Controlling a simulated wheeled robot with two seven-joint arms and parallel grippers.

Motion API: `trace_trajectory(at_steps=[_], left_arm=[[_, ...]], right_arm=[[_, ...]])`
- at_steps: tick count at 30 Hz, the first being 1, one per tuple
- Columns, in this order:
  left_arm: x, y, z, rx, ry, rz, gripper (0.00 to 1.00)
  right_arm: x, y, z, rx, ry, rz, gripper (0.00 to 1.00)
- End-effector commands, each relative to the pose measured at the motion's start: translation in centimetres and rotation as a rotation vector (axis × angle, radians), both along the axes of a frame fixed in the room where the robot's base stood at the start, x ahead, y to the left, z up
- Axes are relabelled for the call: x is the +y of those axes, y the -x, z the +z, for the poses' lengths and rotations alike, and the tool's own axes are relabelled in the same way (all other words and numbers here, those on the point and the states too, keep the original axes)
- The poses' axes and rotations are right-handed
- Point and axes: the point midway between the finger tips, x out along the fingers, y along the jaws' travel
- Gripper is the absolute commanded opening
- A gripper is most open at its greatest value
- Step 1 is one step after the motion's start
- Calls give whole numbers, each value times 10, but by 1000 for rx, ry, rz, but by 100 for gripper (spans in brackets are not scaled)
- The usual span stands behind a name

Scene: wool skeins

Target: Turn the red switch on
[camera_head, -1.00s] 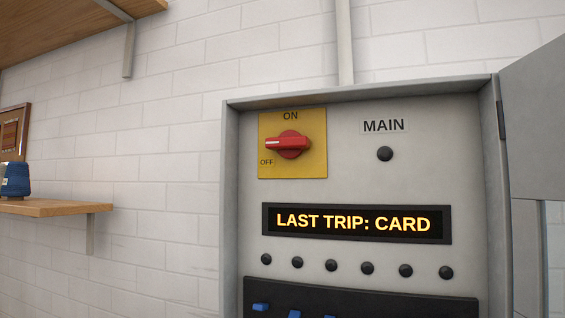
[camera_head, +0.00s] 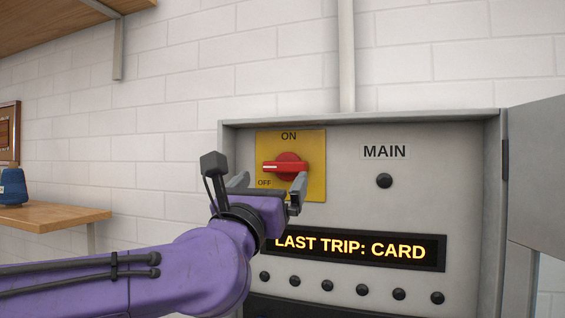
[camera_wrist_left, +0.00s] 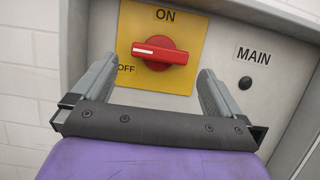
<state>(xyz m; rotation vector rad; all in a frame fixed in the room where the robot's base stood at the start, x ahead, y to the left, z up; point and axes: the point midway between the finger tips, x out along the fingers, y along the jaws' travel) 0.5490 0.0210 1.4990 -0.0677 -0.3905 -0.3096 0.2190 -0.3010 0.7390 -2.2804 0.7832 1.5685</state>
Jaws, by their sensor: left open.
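The red switch (camera_head: 286,166) is a rotary knob on a yellow plate (camera_head: 316,142) at the upper left of the grey panel. Its handle lies horizontal, with the white mark at the left end, near the OFF label. ON is printed above it. My left gripper (camera_head: 268,182) is open just in front of and below the switch. In the left wrist view the red switch (camera_wrist_left: 160,53) shows beyond and between the open fingers (camera_wrist_left: 152,80), and I see no contact. My right gripper is not in view.
The grey cabinet (camera_head: 480,200) has its door (camera_head: 537,165) open at the right. A lit display (camera_head: 365,249) reads LAST TRIP: CARD, with several dark lamps below. A wooden shelf (camera_head: 50,215) with a blue object (camera_head: 13,188) is at the left.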

Motion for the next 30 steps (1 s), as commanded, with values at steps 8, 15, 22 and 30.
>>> trace_trajectory(at_steps=[8, 15, 22, 30], left_arm=[[-17, -51, 26, 2, -4, 1, 100], [-21, -62, 26, 1, -4, -1, 100], [-21, -61, 25, 1, -5, 0, 74], [-20, -61, 25, -4, -16, 2, 66]], right_arm=[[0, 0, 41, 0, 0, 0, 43], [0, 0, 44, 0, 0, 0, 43], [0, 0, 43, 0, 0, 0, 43], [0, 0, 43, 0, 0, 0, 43]])
